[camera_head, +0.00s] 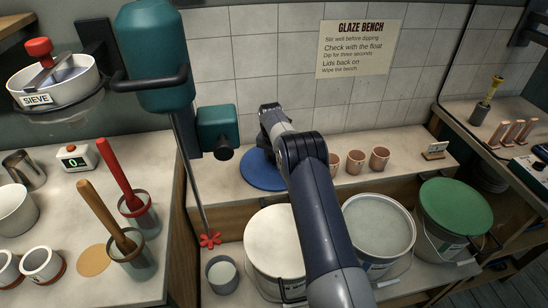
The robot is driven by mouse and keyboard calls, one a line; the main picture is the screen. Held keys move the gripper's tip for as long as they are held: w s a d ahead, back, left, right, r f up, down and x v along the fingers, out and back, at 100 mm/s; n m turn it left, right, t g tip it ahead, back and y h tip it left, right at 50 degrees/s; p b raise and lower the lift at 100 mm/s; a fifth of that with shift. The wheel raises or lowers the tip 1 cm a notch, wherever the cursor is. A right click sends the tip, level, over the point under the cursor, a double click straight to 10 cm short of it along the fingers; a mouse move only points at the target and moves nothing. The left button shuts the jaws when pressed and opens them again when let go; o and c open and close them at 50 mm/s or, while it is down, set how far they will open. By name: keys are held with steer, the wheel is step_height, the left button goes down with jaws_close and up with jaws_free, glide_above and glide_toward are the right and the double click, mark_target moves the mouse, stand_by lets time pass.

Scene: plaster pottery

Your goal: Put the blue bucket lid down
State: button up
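The blue lid (262,180) is a flat round disc at the back ledge of the bench, left of the small cups. It looks level, and its right part is hidden behind my arm. I cannot tell whether it rests on the ledge or is held just above it. The end of my arm (270,116) is over the lid's far side. The fingers are hidden, so their opening and any contact with the lid do not show. An open bucket (380,225) of pale grey-green liquid stands in front, right of my arm.
A white-lidded bucket (272,238) stands left of my forearm, and a green-lidded bucket (456,205) at the right. Several terracotta cups (356,161) line the ledge. A teal mixer (155,60) with a red paddle (210,240) stands left. A small grey pot (222,274) is below it.

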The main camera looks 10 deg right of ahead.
mark_target(272, 159)
steer(key=o, duration=0.3)
steer(key=r, duration=0.8)
steer(key=s+r, duration=0.1)
steer(key=r, duration=0.3)
steer(key=shift+s+a+r+b, duration=0.1)
steer(key=shift+a+r+b, duration=0.05)
steer(key=shift+a+b, duration=0.25)
steer(key=f, duration=0.4)
steer(key=w+f, duration=0.1)
steer(key=f, duration=0.3)
steer(key=f+p, duration=0.1)
steer(key=f, duration=0.3)
steer(key=shift+w+d, duration=0.15)
steer(key=shift+d, duration=0.25)
steer(key=shift+r, duration=1.75)
steer(key=shift+f, duration=0.15)
